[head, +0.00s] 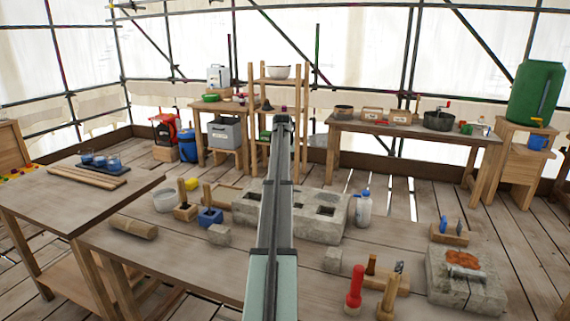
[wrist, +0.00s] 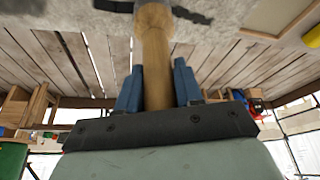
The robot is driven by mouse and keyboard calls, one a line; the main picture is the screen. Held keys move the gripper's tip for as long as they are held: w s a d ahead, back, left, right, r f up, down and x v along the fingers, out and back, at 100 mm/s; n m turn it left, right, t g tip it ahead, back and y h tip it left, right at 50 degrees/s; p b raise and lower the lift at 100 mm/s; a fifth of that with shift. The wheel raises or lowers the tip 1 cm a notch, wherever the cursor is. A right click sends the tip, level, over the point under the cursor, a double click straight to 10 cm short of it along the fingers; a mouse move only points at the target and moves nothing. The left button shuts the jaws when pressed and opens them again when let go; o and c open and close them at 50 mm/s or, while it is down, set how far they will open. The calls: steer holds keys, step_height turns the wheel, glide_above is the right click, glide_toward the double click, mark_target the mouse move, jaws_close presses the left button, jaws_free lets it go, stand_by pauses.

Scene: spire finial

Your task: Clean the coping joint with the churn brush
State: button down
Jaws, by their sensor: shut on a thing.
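In the wrist view my gripper (wrist: 158,78) has its two blue fingers closed around a round wooden handle (wrist: 154,45), probably the churn brush's. Its far end is cut off at the top edge, beside pale rough stone (wrist: 90,22) with a dark strip across it. I cannot tell whether the brush touches the stone. In the head view my arm hides the gripper and the brush. Large grey stone blocks (head: 328,231) with dark square sockets lie on the bench behind my arm. Which seam is the coping joint cannot be told, as my arm covers part of the blocks.
A stone with orange material and a metal cramp (head: 465,262) is at the right.

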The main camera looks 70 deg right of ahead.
steer(key=shift+w, duration=4.9)
